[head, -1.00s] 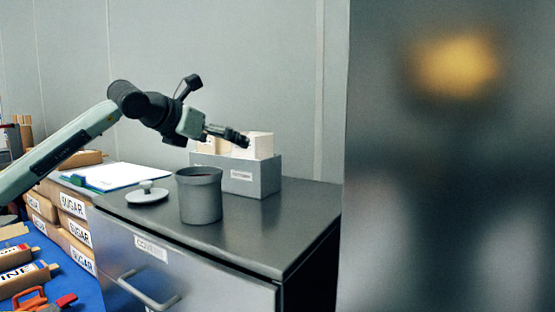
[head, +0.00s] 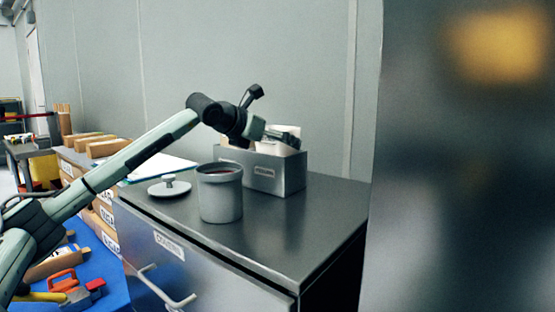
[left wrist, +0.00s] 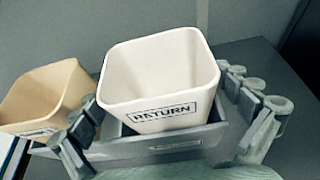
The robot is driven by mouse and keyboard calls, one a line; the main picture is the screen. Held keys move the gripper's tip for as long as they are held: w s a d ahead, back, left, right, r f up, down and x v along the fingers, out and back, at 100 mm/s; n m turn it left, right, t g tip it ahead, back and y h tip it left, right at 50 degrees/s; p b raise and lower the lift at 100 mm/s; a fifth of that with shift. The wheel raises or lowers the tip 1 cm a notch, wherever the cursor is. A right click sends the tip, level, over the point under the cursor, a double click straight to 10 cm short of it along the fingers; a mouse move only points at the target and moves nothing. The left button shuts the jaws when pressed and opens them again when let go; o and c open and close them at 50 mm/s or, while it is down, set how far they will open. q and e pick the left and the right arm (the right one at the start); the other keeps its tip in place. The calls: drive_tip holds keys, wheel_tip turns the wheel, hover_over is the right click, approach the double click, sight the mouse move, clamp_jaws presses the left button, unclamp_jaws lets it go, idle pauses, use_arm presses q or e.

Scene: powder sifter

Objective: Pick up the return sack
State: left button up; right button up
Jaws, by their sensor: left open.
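The return sack (left wrist: 155,80) is a white, open-topped, square container with a RETURN label, upright in a grey box (left wrist: 155,148) in the left wrist view. In the head view the grey box (head: 262,172) stands on the dark cabinet top, and the sack (head: 275,149) is a pale patch partly hidden by my gripper. My left gripper (head: 286,136) is over the box. In the left wrist view its open fingers (left wrist: 163,95) lie on either side of the sack, with nothing clearly gripped. My right gripper is out of view.
A tan sack (left wrist: 45,95) stands left of the return sack. A grey pot (head: 220,195) and a lid with a knob (head: 169,188) stand before the box on the cabinet top (head: 300,220). A large blurred surface fills the right. The cabinet top's right side is clear.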

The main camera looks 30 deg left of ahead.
use_arm(q)
drive_tip(key=c, duration=1.6)
drive_tip(key=shift+o, duration=0.2)
drive_tip(key=shift+r, duration=0.1)
